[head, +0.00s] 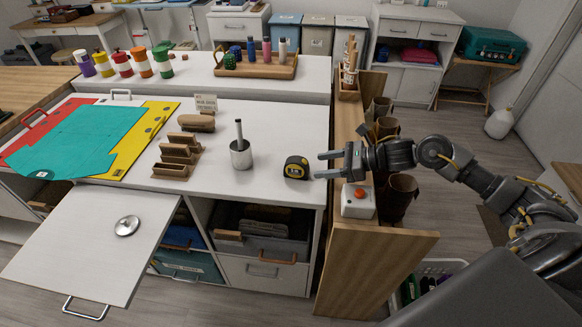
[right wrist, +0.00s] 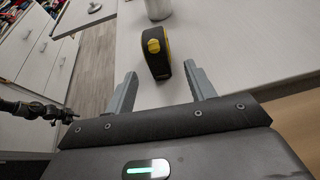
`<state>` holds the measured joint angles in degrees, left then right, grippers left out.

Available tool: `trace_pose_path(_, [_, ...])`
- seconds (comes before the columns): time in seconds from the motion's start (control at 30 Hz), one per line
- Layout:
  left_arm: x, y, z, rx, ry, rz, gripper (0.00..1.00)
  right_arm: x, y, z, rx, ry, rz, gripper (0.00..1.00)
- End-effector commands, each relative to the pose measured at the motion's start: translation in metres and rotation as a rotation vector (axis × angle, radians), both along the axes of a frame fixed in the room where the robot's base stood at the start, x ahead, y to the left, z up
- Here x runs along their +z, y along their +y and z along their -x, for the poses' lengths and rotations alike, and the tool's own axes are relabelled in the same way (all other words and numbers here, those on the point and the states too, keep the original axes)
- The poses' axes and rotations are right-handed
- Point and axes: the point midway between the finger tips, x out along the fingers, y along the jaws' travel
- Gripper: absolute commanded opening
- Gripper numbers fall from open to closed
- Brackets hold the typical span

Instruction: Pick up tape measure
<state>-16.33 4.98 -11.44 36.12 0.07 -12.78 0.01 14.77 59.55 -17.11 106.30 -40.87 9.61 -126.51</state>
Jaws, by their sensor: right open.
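The tape measure (head: 296,168) is black and yellow and stands on the white worktop near its right edge in the head view. My right gripper (head: 318,166) comes in from the right with its fingers just beside the tape measure. In the right wrist view the tape measure (right wrist: 155,52) lies ahead, roughly between and slightly beyond the open fingertips of the right gripper (right wrist: 162,82). The gripper is empty, and I see no contact with the tape measure.
A metal cup with a handle (head: 241,153) and a wooden stepped holder (head: 177,158) stand left of the tape measure. Worktop in front of the tape measure is clear.

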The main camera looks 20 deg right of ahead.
Motion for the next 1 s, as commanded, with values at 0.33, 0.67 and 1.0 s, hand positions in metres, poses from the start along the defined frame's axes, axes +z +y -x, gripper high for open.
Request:
trace_pose_path(0.33, [0.01, 0.004, 0.027, -0.001, 0.035, -0.005, 0.36, -0.008, 0.019, -0.015, -0.007, 0.0, -0.004, 0.55])
trace_pose_path(0.67, [0.014, -0.01, 0.014, 0.004, 0.018, 0.013, 0.36, -0.021, 0.038, -0.03, -0.005, 0.001, 0.001, 0.55])
trace_pose_path(1.0, [0.038, -0.009, 0.015, 0.002, 0.02, 0.011, 0.36, -0.029, 0.068, -0.052, -0.006, 0.001, -0.005, 0.55])
